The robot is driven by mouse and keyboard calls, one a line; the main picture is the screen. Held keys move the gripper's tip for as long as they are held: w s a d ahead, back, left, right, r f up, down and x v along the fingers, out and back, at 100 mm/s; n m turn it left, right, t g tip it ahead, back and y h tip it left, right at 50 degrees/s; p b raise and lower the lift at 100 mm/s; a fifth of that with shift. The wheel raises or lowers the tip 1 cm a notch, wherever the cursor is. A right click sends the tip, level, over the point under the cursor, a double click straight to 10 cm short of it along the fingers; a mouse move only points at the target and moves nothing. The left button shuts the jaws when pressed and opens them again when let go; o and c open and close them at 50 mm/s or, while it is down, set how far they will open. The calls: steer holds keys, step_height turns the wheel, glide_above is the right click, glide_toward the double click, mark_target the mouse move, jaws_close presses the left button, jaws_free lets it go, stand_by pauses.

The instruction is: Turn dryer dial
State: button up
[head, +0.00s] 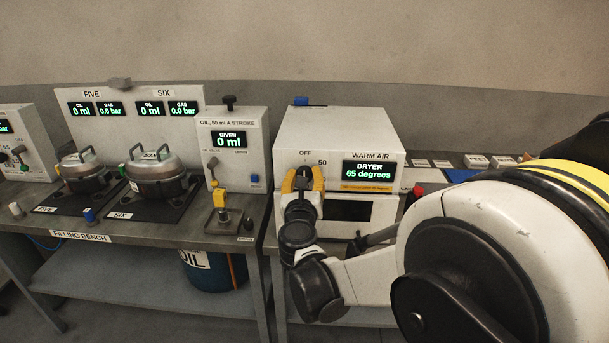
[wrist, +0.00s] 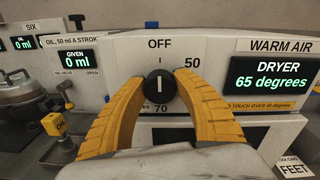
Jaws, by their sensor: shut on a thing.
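The dryer (head: 335,130) is a white box on the bench, labelled WARM AIR. Its display (head: 369,173) reads DRYER 65 degrees, and the same display shows in the wrist view (wrist: 271,77). The black dial (wrist: 160,86) has a white pointer line standing upright, and marks OFF, 50 and 70 around it. My gripper (wrist: 160,92) has its yellow fingers on either side of the dial, shut on it. In the head view my gripper (head: 303,180) covers most of the dial. Part of the scale near the 70 mark is hidden by the fingers.
Left of the dryer stand the oil unit (head: 234,150) with a display and an oil pump (head: 220,218). Further left are two round metal vessels (head: 155,175) on the filling bench (head: 80,237). A red button (head: 418,190) is right of the dryer.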

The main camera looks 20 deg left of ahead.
steer(key=o, duration=1.2)
steer(key=v, duration=1.2)
